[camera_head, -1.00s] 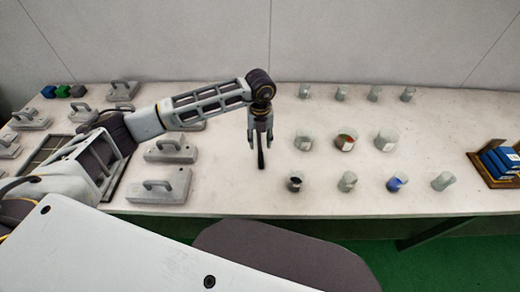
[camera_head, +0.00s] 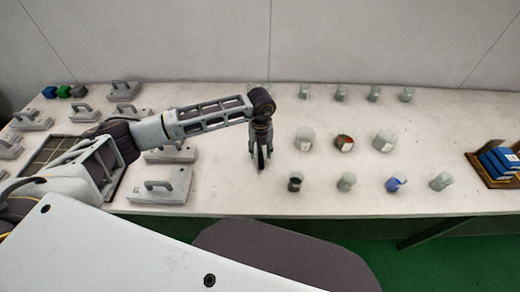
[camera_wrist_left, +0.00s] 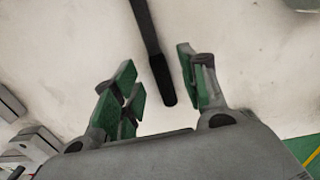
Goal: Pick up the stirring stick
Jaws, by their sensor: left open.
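The stirring stick is a thin black rod; in the left wrist view the stirring stick (camera_wrist_left: 153,50) lies on the pale table, its thicker end between my open fingers. My left gripper (camera_wrist_left: 160,88) has green pads spread to either side of that end, touching neither side that I can see. In the head view my left gripper (camera_head: 260,158) points down over the table, left of the cups, and mostly hides the stick. My right gripper is not in view.
Several clear cups stand to the right, including one with red contents (camera_head: 345,142) and one with blue contents (camera_head: 395,184). Grey handled blocks (camera_head: 160,186) stand to the left. A wooden rack with blue items (camera_head: 497,162) is at the far right.

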